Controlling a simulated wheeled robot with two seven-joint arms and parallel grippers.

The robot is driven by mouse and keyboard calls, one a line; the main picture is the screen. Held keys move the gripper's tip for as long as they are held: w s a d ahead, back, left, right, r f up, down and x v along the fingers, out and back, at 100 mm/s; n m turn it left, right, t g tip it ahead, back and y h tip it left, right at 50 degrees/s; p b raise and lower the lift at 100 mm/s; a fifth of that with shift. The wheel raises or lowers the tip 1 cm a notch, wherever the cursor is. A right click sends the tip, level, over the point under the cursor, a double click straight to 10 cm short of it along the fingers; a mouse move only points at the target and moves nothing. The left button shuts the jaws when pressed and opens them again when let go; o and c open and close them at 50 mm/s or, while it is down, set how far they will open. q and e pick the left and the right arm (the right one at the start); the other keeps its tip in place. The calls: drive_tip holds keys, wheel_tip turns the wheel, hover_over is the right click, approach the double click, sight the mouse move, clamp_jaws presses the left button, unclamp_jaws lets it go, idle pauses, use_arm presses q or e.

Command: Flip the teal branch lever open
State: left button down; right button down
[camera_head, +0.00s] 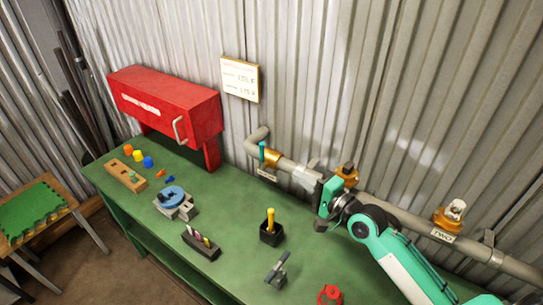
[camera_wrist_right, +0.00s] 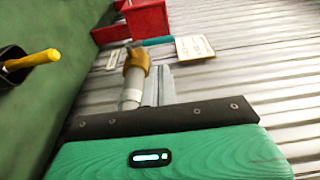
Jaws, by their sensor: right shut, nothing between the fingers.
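The teal branch lever (camera_head: 262,152) stands upright in the head view, on the brass valve (camera_head: 272,158) of the grey wall pipe near its left bend. In the right wrist view the lever (camera_wrist_right: 157,41) lies across the picture above the brass valve body (camera_wrist_right: 136,66). My right gripper (camera_head: 312,172) is to the right of the lever, close to the pipe and apart from the lever. Its grey fingers (camera_wrist_right: 166,86) are shut and empty, pointing toward the valve in the wrist view. My left gripper is out of view.
A sign (camera_head: 241,79) hangs above the pipe. A black cup with a yellow-handled tool (camera_head: 270,225) stands in front of the pipe. Other brass fittings (camera_head: 448,217) sit along the pipe to the right.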

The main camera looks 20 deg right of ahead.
sight(263, 153)
drive_tip(key=p+x, duration=0.3)
drive_tip(key=x, duration=0.7)
drive_tip(key=shift+w+r+p, duration=0.1)
drive_tip(key=shift+r+p, duration=0.05)
drive_tip(key=shift+p, duration=0.15)
drive_tip(key=shift+w+a, duration=0.25)
drive_tip(key=shift+w, duration=0.25)
drive_tip(key=shift+w, duration=0.1)
